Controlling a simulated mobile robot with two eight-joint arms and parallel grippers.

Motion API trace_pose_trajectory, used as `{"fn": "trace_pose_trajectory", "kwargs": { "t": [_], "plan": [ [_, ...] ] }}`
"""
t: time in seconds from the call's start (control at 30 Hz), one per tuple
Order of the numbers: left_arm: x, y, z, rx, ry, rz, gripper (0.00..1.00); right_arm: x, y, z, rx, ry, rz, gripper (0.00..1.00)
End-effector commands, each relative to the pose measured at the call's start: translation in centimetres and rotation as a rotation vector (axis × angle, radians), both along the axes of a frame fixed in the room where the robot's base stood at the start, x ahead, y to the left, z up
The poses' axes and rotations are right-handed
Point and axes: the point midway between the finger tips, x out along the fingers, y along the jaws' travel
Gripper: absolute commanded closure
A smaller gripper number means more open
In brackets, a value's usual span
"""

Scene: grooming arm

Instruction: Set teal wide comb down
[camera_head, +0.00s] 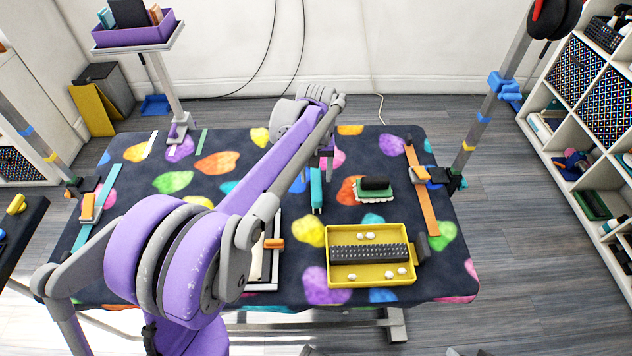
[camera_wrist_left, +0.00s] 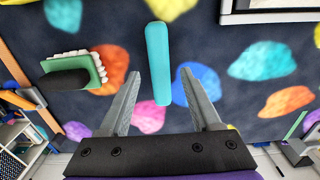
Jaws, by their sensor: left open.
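The teal wide comb (camera_head: 316,192) is a narrow teal bar on the patterned table cloth (camera_head: 300,228), near the middle of the grooming table. It seems to rest on the cloth. In the left wrist view the comb (camera_wrist_left: 158,50) lies lengthwise, its near end between my spread fingertips and apart from both. My left gripper (camera_head: 327,168) points down just beyond and above the comb, open and empty; it also shows in the left wrist view (camera_wrist_left: 161,76). My right gripper is not in view.
A yellow tray (camera_head: 370,282) with a dark ridged bar and white pieces stands at the front right. A green-and-black brush (camera_head: 375,189) lies right of the comb. A white-framed tray (camera_head: 262,287) is partly hidden by my arm. Posts stand at both table sides.

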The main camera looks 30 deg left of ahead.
Motion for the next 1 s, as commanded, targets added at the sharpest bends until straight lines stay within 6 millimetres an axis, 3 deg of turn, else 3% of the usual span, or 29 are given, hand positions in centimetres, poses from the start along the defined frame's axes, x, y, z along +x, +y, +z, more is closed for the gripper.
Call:
{"fn": "trace_pose_trajectory", "kwargs": {
  "t": [0.1,0.3,0.63,0.77,1.0],
  "plan": [
    [0.0,0.0,2.8,0.0,0.0,0.0,0.35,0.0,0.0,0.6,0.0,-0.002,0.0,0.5],
    [0.0,0.0,5.8,0.0,0.0,0.0,0.35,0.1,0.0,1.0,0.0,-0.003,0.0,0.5],
    [-1.0,-0.7,6.9,0.004,-0.016,-0.023,0.35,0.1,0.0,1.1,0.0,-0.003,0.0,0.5],
    [-4.1,-2.8,6.7,0.017,-0.075,-0.103,0.35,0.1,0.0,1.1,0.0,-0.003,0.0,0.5],
    [-13.4,-7.3,3.7,0.061,-0.24,-0.32,0.35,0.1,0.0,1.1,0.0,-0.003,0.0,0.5]
  ]
}}
